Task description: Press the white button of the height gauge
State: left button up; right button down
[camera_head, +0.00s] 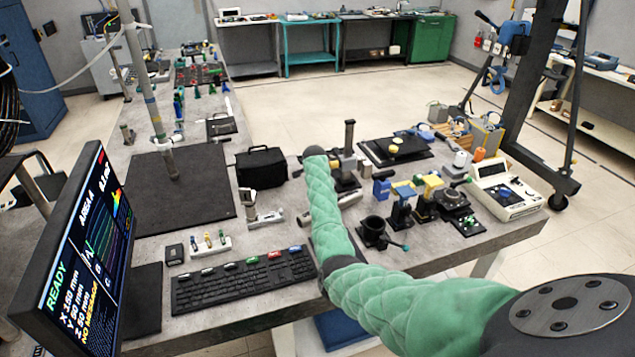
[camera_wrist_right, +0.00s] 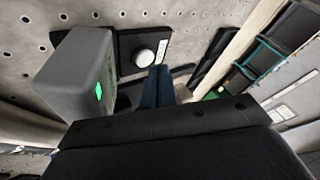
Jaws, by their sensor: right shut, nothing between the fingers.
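In the right wrist view the height gauge shows as a grey box (camera_wrist_right: 88,78) with a small lit green display, beside a black base plate. A round white button (camera_wrist_right: 145,58) sits on that plate. My right gripper (camera_wrist_right: 159,70) is shut and empty, its dark fingertips close to the button's lower right in that view. I cannot tell whether they touch it. In the head view my right arm's green sleeve reaches over the bench, and its gripper is hidden there. My left gripper is in neither view.
A dark upright post (camera_head: 349,138) stands just right of my forearm. A black keyboard (camera_head: 240,280) and a black case (camera_head: 261,168) lie to its left. Several small fixtures and a white instrument (camera_head: 503,190) crowd the bench's right. A monitor (camera_head: 75,245) stands at the left.

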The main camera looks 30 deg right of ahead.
jog(key=shift+f, duration=0.4)
jog(key=shift+s, duration=0.1)
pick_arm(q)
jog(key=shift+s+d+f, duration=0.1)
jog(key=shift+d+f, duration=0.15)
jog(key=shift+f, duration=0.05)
pick_arm(e)
jog(key=shift+f, duration=0.15)
